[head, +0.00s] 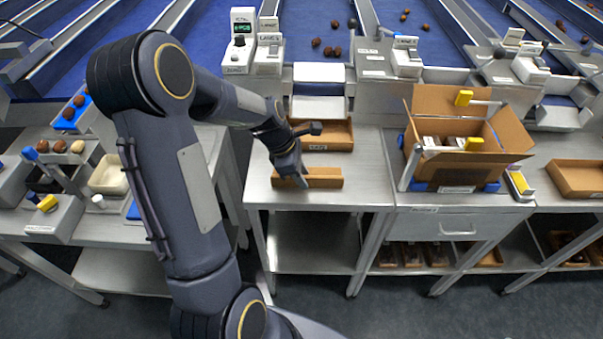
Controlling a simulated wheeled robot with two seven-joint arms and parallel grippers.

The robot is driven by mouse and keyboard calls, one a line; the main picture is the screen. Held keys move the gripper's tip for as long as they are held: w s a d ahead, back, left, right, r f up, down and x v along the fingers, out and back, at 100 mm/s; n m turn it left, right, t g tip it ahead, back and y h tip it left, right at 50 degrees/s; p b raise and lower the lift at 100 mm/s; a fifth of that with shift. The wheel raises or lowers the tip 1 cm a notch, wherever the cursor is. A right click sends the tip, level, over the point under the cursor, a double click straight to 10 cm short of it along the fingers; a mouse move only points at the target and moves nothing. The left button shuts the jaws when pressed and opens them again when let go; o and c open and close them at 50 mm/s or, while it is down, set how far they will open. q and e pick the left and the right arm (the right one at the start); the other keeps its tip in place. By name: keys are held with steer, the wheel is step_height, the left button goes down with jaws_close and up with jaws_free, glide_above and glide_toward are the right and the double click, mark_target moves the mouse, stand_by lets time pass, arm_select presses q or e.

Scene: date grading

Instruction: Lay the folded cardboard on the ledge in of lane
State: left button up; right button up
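My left gripper (290,178) points down over the steel table in the middle, at the left part of a low brown cardboard piece (325,178). The gripper covers part of this piece, and I cannot tell whether its fingers are closed on it. A brown cardboard tray (338,146) with a label on its front lies just behind on the same table. A pale ledge (319,73) stands at the mouth of the middle lane, behind the tray. My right gripper is not in view.
An open cardboard box (478,170) stands in a frame on the table to the right. A table at left holds trays, a cream bowl (108,174) and a stand with a yellow part. Blue lanes with several dates run behind. Bare steel (365,170) shows right of the cardboard piece.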

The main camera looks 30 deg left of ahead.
arm_select(q)
steer(key=shift+r, duration=0.1)
steer(key=v, duration=1.2)
steer(key=s+d+r+m+t, duration=0.1)
steer(key=s+d+m, duration=0.6)
steer(key=s+m, duration=0.2)
steer(key=s+d+r+m+t, duration=0.1)
steer(key=s+d+m+t, duration=0.1)
steer(key=s+d+m, duration=0.4)
steer(key=s+m, duration=0.3)
steer(key=m, duration=0.4)
steer(key=shift+d+r+m, duration=0.25)
steer(key=shift+d+m, duration=0.05)
steer(key=shift+d, duration=0.1)
steer(key=shift+s, duration=0.15)
